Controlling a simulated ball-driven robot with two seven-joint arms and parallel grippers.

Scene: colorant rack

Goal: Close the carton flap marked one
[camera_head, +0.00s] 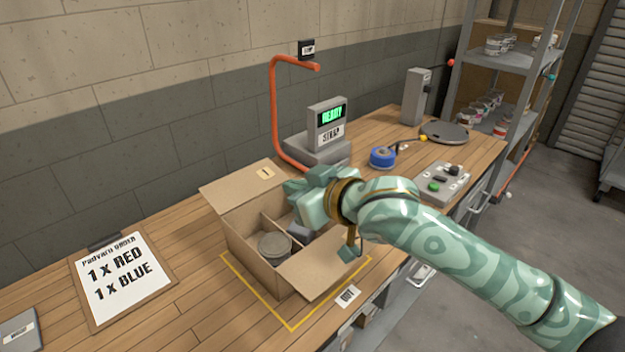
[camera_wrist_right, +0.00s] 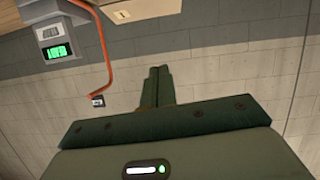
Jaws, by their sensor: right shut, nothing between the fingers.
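An open cardboard carton (camera_head: 245,240) stands on the wooden bench inside a yellow outline. Its far flap (camera_head: 235,190) stands open, leaning outward, and bears a small label (camera_head: 265,173) too small to read. That flap also shows at the top of the right wrist view (camera_wrist_right: 145,8). A near flap (camera_head: 322,268) is folded outward at the front right. A grey can (camera_head: 274,247) sits in one compartment. My right gripper (camera_head: 292,188) is over the carton's far right side, close to the labelled flap; its fingers (camera_wrist_right: 157,86) are together and empty. Contact with the flap cannot be told.
A grey device with a green READY screen (camera_head: 330,122) and an orange curved pipe (camera_head: 274,105) stand behind the carton. An order clipboard (camera_head: 122,278) lies to the left. Blue tape (camera_head: 383,157) and a button box (camera_head: 441,184) lie to the right. Bare bench lies left of the carton.

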